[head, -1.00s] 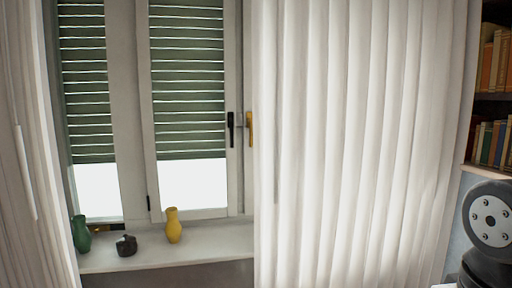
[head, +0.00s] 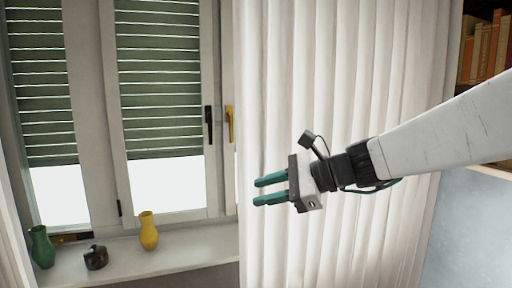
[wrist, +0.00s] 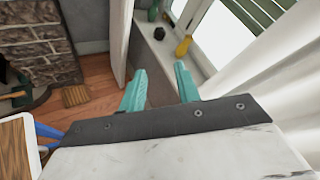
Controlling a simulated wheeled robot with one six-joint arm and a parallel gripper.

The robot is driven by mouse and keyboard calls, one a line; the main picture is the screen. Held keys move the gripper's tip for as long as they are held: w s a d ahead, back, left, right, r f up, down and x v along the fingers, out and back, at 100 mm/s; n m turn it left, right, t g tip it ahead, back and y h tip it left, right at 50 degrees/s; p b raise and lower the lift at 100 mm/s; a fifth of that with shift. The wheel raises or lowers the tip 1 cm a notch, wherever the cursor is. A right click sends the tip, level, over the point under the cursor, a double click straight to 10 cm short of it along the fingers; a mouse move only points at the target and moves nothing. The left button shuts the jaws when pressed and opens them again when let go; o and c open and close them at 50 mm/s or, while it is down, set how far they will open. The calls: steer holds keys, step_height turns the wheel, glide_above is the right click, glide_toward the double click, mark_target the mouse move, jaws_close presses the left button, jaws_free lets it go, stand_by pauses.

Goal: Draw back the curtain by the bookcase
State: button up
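The white pleated curtain by the bookcase (head: 350,90) hangs over the right part of the window, reaching to the bookcase (head: 485,55). It also shows at the right of the wrist view (wrist: 262,82). My gripper (head: 256,190) is in front of this curtain, near its left edge, with its teal fingers pointing left. The fingers are apart with nothing between them, and in the wrist view (wrist: 160,76) the gap is empty too. I cannot tell how far the gripper is from the cloth. My arm hides part of the curtain's right side.
A second curtain (head: 12,225) hangs at the far left. On the window sill (head: 190,250) stand a green vase (head: 41,247), a small dark pot (head: 96,258) and a yellow vase (head: 148,231). The window handles (head: 209,125) are close to the curtain's left edge. A brick fireplace (wrist: 40,40) shows in the wrist view.

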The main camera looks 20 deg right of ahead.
mark_target(262, 146)
steer(key=w+d+r+m+t+h, duration=0.1)
steer(key=w+d+r+m+t, duration=0.5)
steer(key=w+d+m, duration=0.4)
steer(key=shift+m+t, duration=0.4)
steer(key=x, duration=0.8)
steer(key=shift+a+f, duration=0.4)
steer(key=shift+a, duration=0.05)
jaws_close()
